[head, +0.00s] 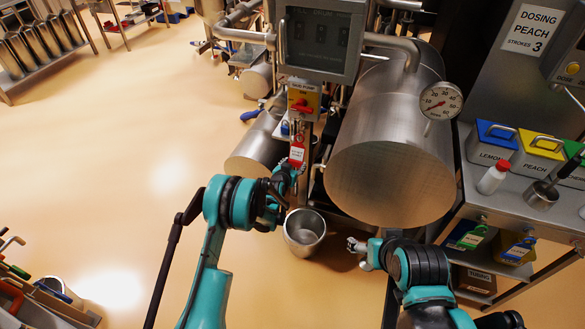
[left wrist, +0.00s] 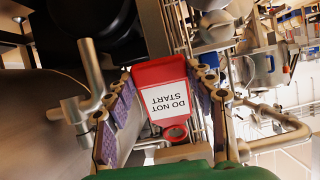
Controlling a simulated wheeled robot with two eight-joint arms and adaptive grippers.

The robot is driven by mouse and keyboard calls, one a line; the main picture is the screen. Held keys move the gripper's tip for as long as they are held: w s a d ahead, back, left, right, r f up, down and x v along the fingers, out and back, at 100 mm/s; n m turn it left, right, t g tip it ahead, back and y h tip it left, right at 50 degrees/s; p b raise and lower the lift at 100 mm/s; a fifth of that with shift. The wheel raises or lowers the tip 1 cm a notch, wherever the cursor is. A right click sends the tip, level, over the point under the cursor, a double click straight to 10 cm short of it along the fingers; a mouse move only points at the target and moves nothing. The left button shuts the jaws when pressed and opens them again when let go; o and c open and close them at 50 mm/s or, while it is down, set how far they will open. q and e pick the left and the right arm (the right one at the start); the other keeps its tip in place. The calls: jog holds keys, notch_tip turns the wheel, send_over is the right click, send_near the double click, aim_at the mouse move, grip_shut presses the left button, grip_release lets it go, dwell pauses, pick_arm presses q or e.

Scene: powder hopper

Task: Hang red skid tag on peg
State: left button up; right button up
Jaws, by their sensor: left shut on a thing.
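The red skid tag (left wrist: 163,100) has a white label reading "DO NOT START" and a ring at one end. In the left wrist view it sits between the fingers of my left gripper (left wrist: 160,112), which is shut on it. In the head view the tag (head: 297,155) shows just above my left gripper (head: 287,176), below the yellow panel with a red knob (head: 303,101). I cannot clearly make out the peg. My right gripper (head: 358,253) is low, near the bucket; its finger opening is too small to judge.
A large steel drum (head: 390,170) with a gauge (head: 441,101) stands to the right of the tag. A metal bucket (head: 304,232) is on the floor below. A bench at right holds lidded bins (head: 493,140).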

pick_arm(q)
jog(key=shift+w+d, duration=0.3)
jog(key=shift+w, duration=0.5)
jog(key=shift+w+d+f, duration=0.15)
jog(key=shift+w+f, duration=0.3)
jog(key=shift+w, duration=0.1)
jog(key=o, duration=1.5)
jog(key=shift+o, duration=0.2)
